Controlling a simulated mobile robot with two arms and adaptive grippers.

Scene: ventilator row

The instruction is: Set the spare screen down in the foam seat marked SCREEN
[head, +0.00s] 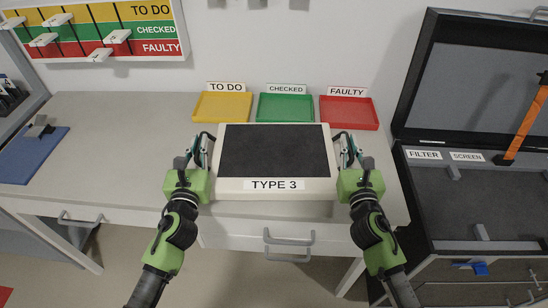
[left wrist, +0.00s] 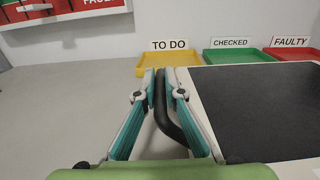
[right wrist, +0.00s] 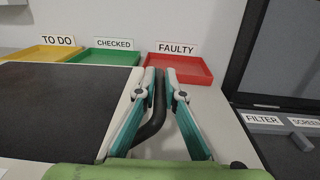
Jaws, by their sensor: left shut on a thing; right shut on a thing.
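The spare screen (head: 273,152), a white-framed dark panel labelled TYPE 3, is held between my two grippers over the bench. Its black side handles show in the left wrist view (left wrist: 168,118) and the right wrist view (right wrist: 155,115). My left gripper (head: 204,142) is shut on the left handle, my right gripper (head: 345,142) on the right handle. Whether the screen touches the bench, I cannot tell. The SCREEN label (head: 467,157) is on the open black case (head: 418,200) at the right, above its grey foam (head: 480,195).
Yellow TO DO (head: 222,106), green CHECKED (head: 285,108) and red FAULTY (head: 349,113) trays stand behind the screen. The case's raised lid (head: 470,85) has an orange strap (head: 525,125). A blue mat (head: 28,155) lies far left; the bench (head: 110,140) between is clear.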

